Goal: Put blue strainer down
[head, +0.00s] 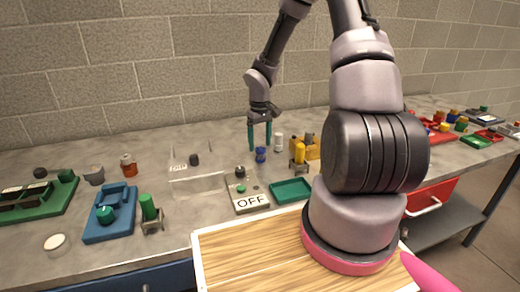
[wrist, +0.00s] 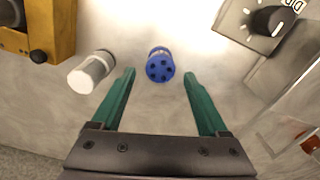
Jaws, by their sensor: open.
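The blue strainer (wrist: 160,65) is a short blue cylinder with dark holes in its end face. It shows in the wrist view on the grey worktop, just beyond and between the tips of my gripper (wrist: 160,73). The green fingers are spread wide and do not touch it. In the head view the blue strainer (head: 261,154) stands on the bench, below and close to the green fingertips of my gripper (head: 260,149). Whether it is fully clear of the fingers in depth is hard to tell there.
A white cylinder (wrist: 92,70) stands left of the strainer, near a yellow block (wrist: 50,28). A panel with a dark knob (wrist: 268,20) and a clear box (wrist: 290,110) lie to the right. An OFF sign (head: 249,201) and green tray (head: 291,190) are in front.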

